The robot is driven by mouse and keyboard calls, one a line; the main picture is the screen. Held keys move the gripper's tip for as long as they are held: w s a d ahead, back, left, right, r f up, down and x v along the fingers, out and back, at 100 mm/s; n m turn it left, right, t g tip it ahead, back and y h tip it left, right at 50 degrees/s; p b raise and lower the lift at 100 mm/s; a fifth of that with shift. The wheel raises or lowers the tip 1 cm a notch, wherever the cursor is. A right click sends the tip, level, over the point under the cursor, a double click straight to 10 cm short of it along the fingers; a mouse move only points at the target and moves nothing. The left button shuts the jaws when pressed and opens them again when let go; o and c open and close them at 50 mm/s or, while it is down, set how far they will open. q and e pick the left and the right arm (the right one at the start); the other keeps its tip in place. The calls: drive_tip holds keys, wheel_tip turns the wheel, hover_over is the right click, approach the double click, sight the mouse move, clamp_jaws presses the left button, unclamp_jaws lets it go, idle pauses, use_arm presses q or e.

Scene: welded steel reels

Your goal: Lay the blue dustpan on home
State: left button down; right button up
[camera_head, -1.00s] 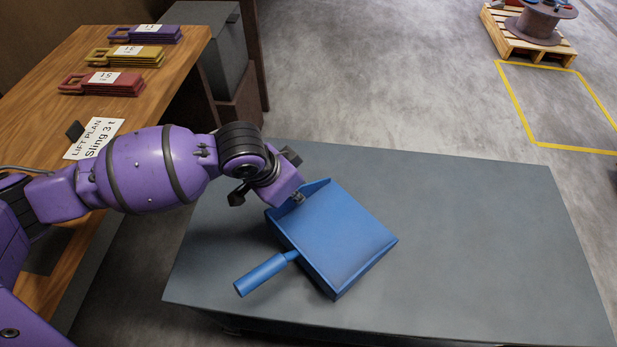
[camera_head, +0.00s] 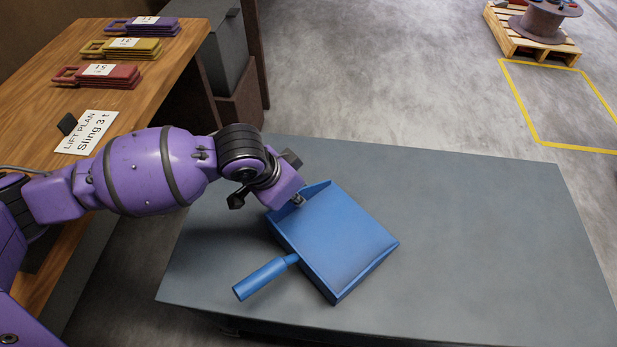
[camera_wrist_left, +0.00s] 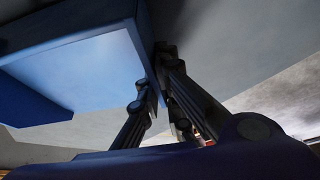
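The blue dustpan (camera_head: 340,240) is over the grey table top (camera_head: 480,240), its handle (camera_head: 260,278) pointing to the lower left. I cannot tell whether it touches the table or hangs just above it. My left gripper (camera_head: 298,200) is at the dustpan's upper left rim. In the left wrist view, the two fingers (camera_wrist_left: 160,95) stand on either side of the wall of the dustpan (camera_wrist_left: 80,65) and close on it. My right gripper is out of view. No marked place named home can be made out on the table.
A wooden bench (camera_head: 50,100) at the left carries a lift plan card (camera_head: 88,132) and stacks of red, yellow and purple tags. A pallet with a reel (camera_head: 543,22) and a yellow floor outline (camera_head: 530,130) are at the far right. The table's right half is clear.

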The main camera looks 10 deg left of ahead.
use_arm(q)
drive_tip(key=shift+f, duration=1.05)
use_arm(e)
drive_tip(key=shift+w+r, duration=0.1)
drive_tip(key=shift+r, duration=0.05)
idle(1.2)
use_arm(q)
drive_tip(key=c, duration=1.9)
unclamp_jaws()
drive_tip(key=shift+o, duration=0.2)
wheel_tip(320, 180, up, 2)
drive_tip(key=p, duration=0.2)
drive_tip(key=shift+p, duration=0.35)
wheel_tip(320, 180, up, 2)
drive_tip(key=shift+p, duration=1.2)
drive_tip(key=shift+r+p, duration=1.05)
drive_tip(key=shift+p, duration=0.1)
drive_tip(key=shift+f, duration=0.1)
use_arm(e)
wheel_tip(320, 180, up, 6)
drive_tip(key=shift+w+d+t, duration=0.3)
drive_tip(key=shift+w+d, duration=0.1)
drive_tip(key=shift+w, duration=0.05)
